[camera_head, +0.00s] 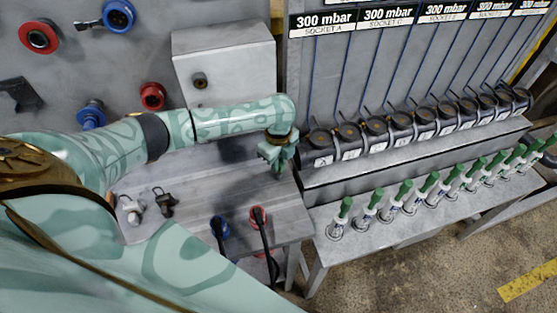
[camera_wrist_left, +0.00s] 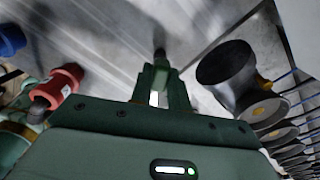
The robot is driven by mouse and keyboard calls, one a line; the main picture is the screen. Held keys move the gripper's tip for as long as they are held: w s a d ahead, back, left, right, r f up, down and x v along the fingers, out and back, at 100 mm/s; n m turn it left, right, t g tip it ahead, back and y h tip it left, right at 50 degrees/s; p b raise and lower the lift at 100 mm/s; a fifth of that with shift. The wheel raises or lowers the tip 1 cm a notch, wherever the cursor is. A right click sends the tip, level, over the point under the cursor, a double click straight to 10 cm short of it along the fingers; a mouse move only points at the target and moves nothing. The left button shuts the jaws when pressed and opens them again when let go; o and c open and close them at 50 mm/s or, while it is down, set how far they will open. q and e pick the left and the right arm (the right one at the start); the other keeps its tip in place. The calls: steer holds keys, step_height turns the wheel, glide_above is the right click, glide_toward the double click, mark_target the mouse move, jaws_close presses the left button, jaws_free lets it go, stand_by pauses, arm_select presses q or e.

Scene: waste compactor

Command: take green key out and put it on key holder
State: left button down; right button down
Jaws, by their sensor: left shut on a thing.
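My left gripper (camera_head: 280,160) reaches in over the right back part of the grey table (camera_head: 215,172). In the left wrist view, its two green fingers (camera_wrist_left: 161,86) are close together around a small green piece, with a dark tip beyond them. The piece is largely hidden, and I cannot tell for sure that it is the green key. I cannot clearly pick out a key holder. A silver fitting (camera_head: 131,210) and a dark fitting (camera_head: 164,203) stand at the table's left. My right gripper is not in view.
Several black round units line the right shelf (camera_head: 350,178), above a bench (camera_head: 345,262) with green-topped white fittings. A grey box (camera_head: 225,62) is on the back wall.

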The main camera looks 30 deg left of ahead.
arm_select(q)
steer(key=shift+f+b, duration=0.3)
steer(key=shift+f, duration=0.6)
steer(key=shift+p, duration=0.35)
stand_by(0.8)
steer(key=c, duration=1.3)
jaws_free()
steer(key=shift+r, duration=0.1)
steer(key=shift+c, duration=0.2)
step_height(320, 180, up, 7)
steer(key=p, duration=0.8)
